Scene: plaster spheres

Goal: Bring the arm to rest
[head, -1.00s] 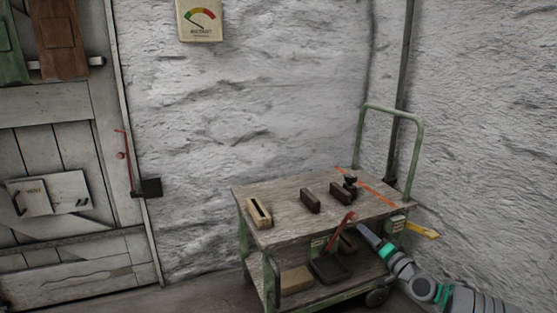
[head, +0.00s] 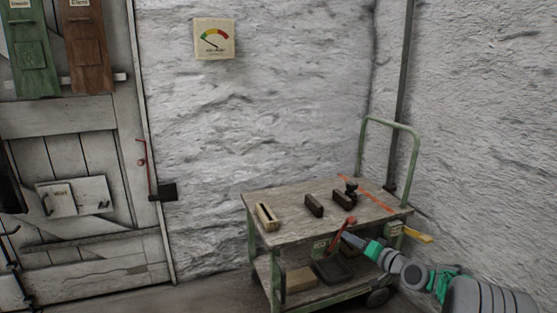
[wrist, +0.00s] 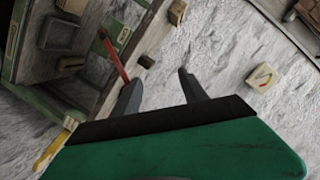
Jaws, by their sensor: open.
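My gripper (head: 350,240) is at the front right of the wooden cart (head: 280,204) in the head view, beside the edge of its top. In the wrist view my gripper (wrist: 158,88) has its two dark fingers spread apart, with nothing between them. A red lever (head: 343,228) shows close by my fingertips in the head view. In the wrist view the red lever (wrist: 113,57) lies left of the fingers; I cannot tell whether they touch.
On the cart top are a pale slotted block (head: 267,216), dark blocks (head: 314,205) and a black knobbed piece (head: 351,190). A yellow handle (head: 417,233) juts out right. A white door (head: 75,140) is at left.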

